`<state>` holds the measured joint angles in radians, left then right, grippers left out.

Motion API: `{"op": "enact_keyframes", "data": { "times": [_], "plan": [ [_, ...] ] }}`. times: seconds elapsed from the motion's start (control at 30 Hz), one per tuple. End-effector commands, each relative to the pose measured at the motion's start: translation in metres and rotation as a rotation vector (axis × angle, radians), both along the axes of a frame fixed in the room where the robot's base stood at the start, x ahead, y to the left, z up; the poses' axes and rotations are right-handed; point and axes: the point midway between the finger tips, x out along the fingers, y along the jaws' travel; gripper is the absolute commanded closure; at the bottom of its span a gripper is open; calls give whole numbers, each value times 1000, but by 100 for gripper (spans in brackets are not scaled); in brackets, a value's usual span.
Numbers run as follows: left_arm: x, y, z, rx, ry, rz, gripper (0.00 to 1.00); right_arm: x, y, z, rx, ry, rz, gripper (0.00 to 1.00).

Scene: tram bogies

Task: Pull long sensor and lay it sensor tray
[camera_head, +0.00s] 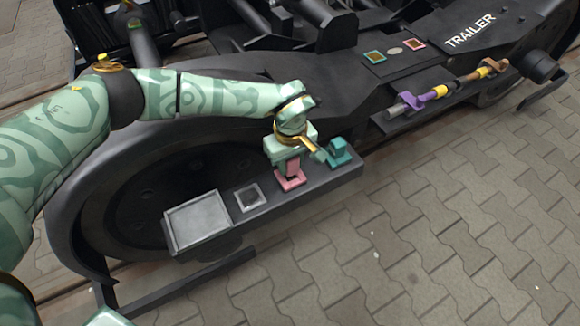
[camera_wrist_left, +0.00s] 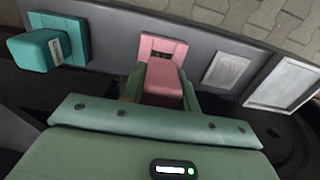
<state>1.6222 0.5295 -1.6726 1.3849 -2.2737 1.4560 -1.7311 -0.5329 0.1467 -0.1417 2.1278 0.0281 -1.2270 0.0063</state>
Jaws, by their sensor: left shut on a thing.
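My left gripper (camera_head: 291,168) is shut on a pink sensor block (camera_wrist_left: 164,82) above its pink base plate (camera_head: 290,183). In the left wrist view the plate (camera_wrist_left: 176,50) shows a dark opening just beyond the block. I cannot tell whether the block's end is still seated in it. A teal sensor block (camera_wrist_left: 35,50) sits on a teal plate beside it, also seen in the head view (camera_head: 339,152). A large shallow grey tray (camera_head: 198,222) lies at the left end of the dark shelf, with a small square recessed tray (camera_head: 249,197) between it and the pink plate. Both look empty.
The dark shelf (camera_head: 310,197) runs along the bogie side, with a wheel behind it. A purple, yellow and brown rod (camera_head: 445,90) lies on the bogie at the right. Paving (camera_head: 420,220) in front of the shelf is clear.

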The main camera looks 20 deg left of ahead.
Motion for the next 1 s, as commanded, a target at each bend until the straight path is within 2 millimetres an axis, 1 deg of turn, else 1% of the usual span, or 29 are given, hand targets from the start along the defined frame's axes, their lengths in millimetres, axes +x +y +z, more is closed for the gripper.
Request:
{"op": "enact_keyframes", "data": {
  "times": [0.03,1.0],
  "plan": [
    [0,0,4,0,-2,0,100,1,0,3,0,-4,0,64],
    [1,0,41,0,-3,0,100,8,0,27,0,-37,-1,64]
  ]
}}
